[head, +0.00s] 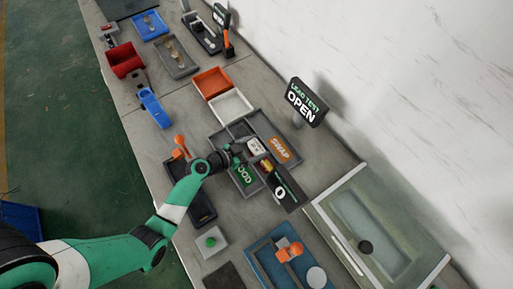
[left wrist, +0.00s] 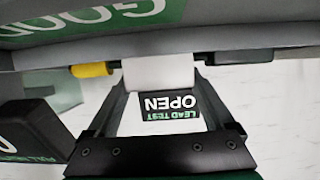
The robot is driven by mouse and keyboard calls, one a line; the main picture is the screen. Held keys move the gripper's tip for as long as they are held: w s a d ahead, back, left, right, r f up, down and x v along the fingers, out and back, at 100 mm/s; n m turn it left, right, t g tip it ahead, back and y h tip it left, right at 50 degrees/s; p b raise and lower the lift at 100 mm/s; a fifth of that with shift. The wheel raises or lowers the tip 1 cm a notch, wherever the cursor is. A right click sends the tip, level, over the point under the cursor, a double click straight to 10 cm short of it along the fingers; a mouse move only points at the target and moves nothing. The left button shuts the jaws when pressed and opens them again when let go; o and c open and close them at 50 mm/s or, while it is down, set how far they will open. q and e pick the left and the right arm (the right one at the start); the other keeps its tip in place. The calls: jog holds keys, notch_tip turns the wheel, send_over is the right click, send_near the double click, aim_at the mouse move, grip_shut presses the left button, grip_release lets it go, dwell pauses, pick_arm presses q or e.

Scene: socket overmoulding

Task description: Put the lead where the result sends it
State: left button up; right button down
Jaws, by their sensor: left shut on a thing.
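My left gripper (head: 243,149) is shut on a white block of the lead (head: 256,147), over the grey sorting tray. The white block (left wrist: 160,74) sits between the fingers in the left wrist view, with a yellow piece (left wrist: 92,70) on one side and a dark piece on the other. The tray has a green GOOD label (head: 243,175) and an orange SWAP label (head: 280,149). My right gripper is not in view.
A black display reading 0 (head: 281,190) stands beside the tray. Orange (head: 211,82) and white bins (head: 231,105) lie behind it. A blue fixture with an orange handle (head: 289,251) and a glass-topped case (head: 380,230) are nearby. A green button box (head: 210,242) is near the front.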

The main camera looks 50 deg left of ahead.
pick_arm(q)
jog(key=shift+f, duration=0.5)
jog(key=shift+r, duration=0.1)
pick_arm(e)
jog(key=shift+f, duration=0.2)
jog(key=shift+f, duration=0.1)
pick_arm(q)
jog(key=o, duration=1.3)
jog(key=shift+r, duration=0.1)
jog(key=p+v, duration=0.3)
jog(key=v, duration=0.9)
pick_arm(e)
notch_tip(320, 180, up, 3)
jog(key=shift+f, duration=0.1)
